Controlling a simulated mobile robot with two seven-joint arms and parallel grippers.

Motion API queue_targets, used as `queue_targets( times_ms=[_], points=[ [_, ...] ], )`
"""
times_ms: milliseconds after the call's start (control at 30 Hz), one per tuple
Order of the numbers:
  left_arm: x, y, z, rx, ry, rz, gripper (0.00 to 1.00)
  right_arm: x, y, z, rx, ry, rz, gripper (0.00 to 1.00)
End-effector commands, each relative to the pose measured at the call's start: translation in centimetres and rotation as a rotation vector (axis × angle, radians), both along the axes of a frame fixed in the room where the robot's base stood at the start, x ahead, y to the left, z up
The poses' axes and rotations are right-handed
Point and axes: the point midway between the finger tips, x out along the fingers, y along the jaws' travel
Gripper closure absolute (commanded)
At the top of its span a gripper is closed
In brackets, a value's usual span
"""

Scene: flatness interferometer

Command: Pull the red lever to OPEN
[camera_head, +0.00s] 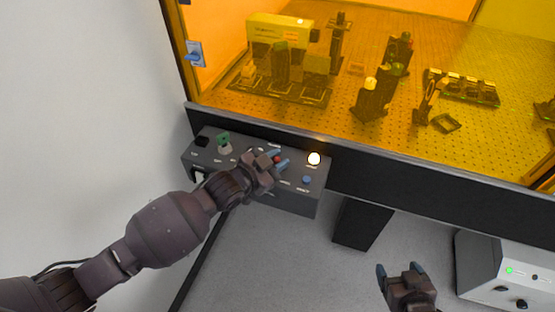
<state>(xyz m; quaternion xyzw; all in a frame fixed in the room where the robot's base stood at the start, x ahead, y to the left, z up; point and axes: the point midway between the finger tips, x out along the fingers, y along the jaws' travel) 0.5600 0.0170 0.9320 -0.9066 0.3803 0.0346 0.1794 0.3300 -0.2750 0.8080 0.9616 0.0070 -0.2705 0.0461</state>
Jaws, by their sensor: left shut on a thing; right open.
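I cannot read the lever's position. My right gripper (400,272) is open and empty, low in the view and apart from the panel.
The panel also carries a green knob (223,139), a lit white lamp (314,158) and a blue button (306,180). Behind it, an amber enclosure holds optics on a perforated plate (290,112). A grey box (500,262) with a green light stands at lower right.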

Motion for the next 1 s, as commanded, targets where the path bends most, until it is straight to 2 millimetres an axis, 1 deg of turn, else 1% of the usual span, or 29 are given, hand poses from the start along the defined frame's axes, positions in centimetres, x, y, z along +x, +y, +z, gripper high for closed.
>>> queue_targets(
  times_ms=[400,433,500,533,833,1000],
  points=[
    [-0.1,0.0,-0.1,-0.001,-0.005,-0.001,1.0,-0.8,-0.1,-0.3,0.0,0.012,-0.005,0.24],
    [-0.1,0.0,-0.1,-0.001,-0.005,-0.001,0.72,-0.8,-0.1,-0.3,0.001,0.013,-0.005,0.24],
    [-0.1,0.0,-0.1,-0.001,-0.005,-0.001,0.61,-0.9,-0.1,-0.4,0.0,0.015,-0.005,0.24],
    [-0.1,0.0,-0.1,-0.001,-0.005,-0.001,0.58,-0.9,-0.1,-0.4,0.0,0.015,-0.005,0.24],
    [-0.1,0.1,0.0,-0.001,-0.005,0.0,0.58,-0.7,-0.1,-0.4,0.0,0.014,-0.004,0.24],
    [-1.2,1.2,0.2,0.001,-0.004,0.001,0.58,-0.3,-0.1,-0.1,0.0,0.006,-0.002,0.24]
  ],
)
